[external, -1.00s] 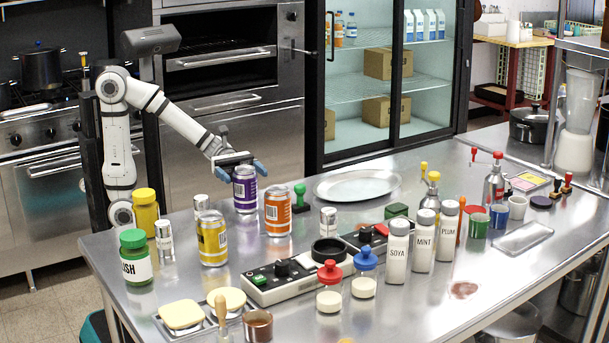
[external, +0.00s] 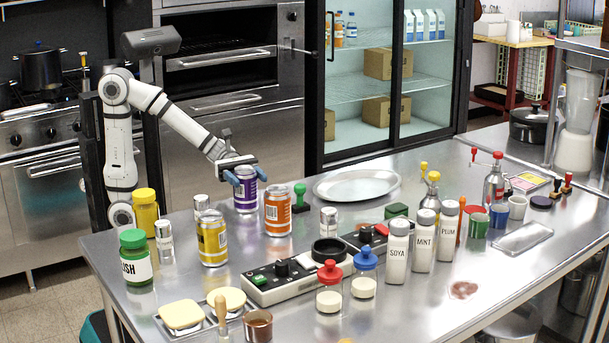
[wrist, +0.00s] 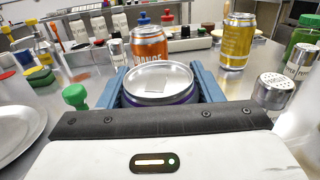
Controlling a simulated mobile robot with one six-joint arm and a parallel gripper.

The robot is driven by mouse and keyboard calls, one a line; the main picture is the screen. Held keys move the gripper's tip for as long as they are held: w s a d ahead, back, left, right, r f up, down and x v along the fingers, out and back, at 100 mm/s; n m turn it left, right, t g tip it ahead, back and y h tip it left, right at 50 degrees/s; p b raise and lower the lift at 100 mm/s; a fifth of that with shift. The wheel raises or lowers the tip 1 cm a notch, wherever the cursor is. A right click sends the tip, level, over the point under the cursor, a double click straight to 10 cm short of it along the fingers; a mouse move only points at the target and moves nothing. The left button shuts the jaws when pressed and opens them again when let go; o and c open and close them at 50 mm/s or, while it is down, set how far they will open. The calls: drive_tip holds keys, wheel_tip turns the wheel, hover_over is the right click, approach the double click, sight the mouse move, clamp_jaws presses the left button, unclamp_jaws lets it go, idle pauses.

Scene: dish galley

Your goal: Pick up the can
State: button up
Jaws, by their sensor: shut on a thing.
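A purple can (external: 245,194) stands upright on the steel counter in the external view. My gripper (external: 246,176) is around its upper part, with a blue finger on each side. In the wrist view the can's silver top (wrist: 158,79) sits between the two blue fingers of my gripper (wrist: 160,88), shut on it. An orange can (external: 278,211) stands just right of it and a yellow can (external: 212,238) stands in front of it. The can's lower body is hidden in the wrist view.
A green stamp (external: 300,197) and a round metal tray (external: 357,186) are to the right. Small shakers (external: 201,203) and a yellow-lidded jar (external: 145,212) stand to the left. A control strip (external: 290,278) lies nearer the front.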

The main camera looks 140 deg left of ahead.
drive_tip(key=c, duration=0.4)
drive_tip(key=shift+r, duration=0.1)
